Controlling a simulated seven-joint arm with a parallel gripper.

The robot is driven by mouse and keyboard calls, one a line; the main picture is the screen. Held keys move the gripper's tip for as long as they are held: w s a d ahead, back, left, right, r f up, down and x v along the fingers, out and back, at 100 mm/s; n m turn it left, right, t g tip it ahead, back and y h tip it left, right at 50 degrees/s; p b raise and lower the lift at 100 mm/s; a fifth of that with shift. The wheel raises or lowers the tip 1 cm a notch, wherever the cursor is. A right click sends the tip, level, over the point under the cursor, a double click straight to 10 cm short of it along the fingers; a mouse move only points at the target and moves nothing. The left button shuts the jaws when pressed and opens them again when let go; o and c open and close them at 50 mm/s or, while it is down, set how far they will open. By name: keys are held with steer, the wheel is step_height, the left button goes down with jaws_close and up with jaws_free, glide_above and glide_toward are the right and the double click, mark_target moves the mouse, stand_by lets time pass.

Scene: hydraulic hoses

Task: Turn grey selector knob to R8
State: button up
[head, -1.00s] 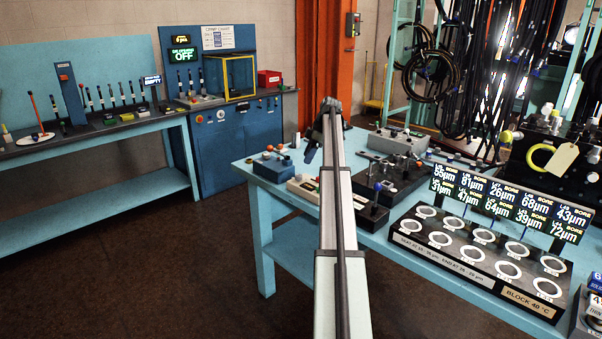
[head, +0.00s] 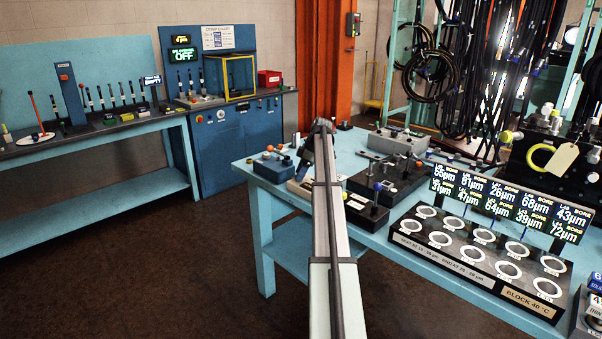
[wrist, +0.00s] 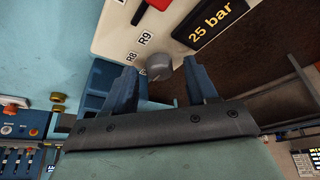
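The grey selector knob (wrist: 158,66) sits on the lower edge of a cream panel (wrist: 112,33) in the wrist view. The printed marks R8 (wrist: 131,57) and R9 (wrist: 144,38) lie to its upper left. I cannot tell which mark the knob points at. My gripper (wrist: 160,72) is open, with one blue finger on each side of the knob in the picture. A gap shows between each finger and the knob; their depth is unclear. In the head view my arm hides the knob and part of the panel (head: 300,187).
A black display (wrist: 212,20) on the panel reads 25 bar. In the head view, a blue box with orange knobs (head: 272,167) is left of my arm, and a black box with a blue-balled lever (head: 368,210) is right. A gauge block (head: 470,255) stands front right.

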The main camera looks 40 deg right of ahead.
steer(key=c, duration=1)
steer(key=shift+m, duration=0.4)
steer(key=m, duration=0.1)
steer(key=m+h, duration=0.1)
steer(key=m, duration=0.1)
steer(key=m+t, duration=0.1)
steer(key=shift+s+a+m+h, duration=0.15)
steer(key=shift+a+m+h, duration=0.1)
steer(key=shift+m+h, duration=0.15)
steer(key=m+h, duration=0.2)
steer(key=m, duration=0.3)
steer(key=shift+a+m, duration=0.15)
steer(key=shift+m, duration=0.25)
steer(key=shift+m+h, duration=0.3)
steer(key=o, duration=1.1)
steer(key=shift+c, duration=0.2)
